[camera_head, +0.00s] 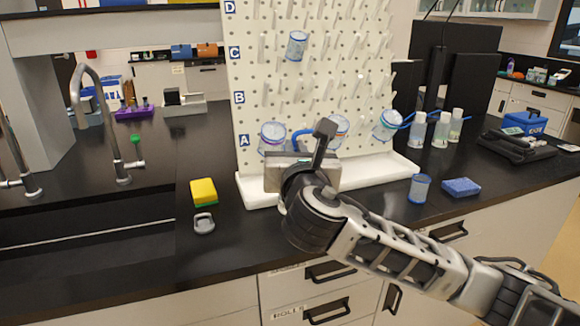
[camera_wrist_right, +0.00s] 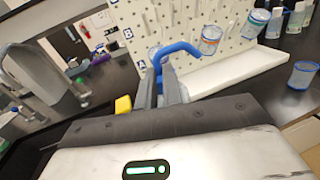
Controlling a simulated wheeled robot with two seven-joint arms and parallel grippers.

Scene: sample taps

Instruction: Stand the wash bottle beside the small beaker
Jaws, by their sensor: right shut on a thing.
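My right gripper (camera_head: 300,158) is in front of the white peg board, near its bottom left. It is shut on the wash bottle, whose blue bent spout (camera_head: 302,134) shows above the fingers; its body is mostly hidden. In the right wrist view the spout (camera_wrist_right: 180,49) rises from between the fingertips (camera_wrist_right: 168,85). My left gripper is not in view.
Several beakers hang on the peg board (camera_head: 330,75) above a white drip tray (camera_head: 400,163). A blue sponge (camera_head: 461,187) lies right of the small beaker. Bottles (camera_head: 442,130) stand behind. A yellow sponge (camera_head: 204,192) and grey clip-like object (camera_head: 204,223) lie left, near the sink.

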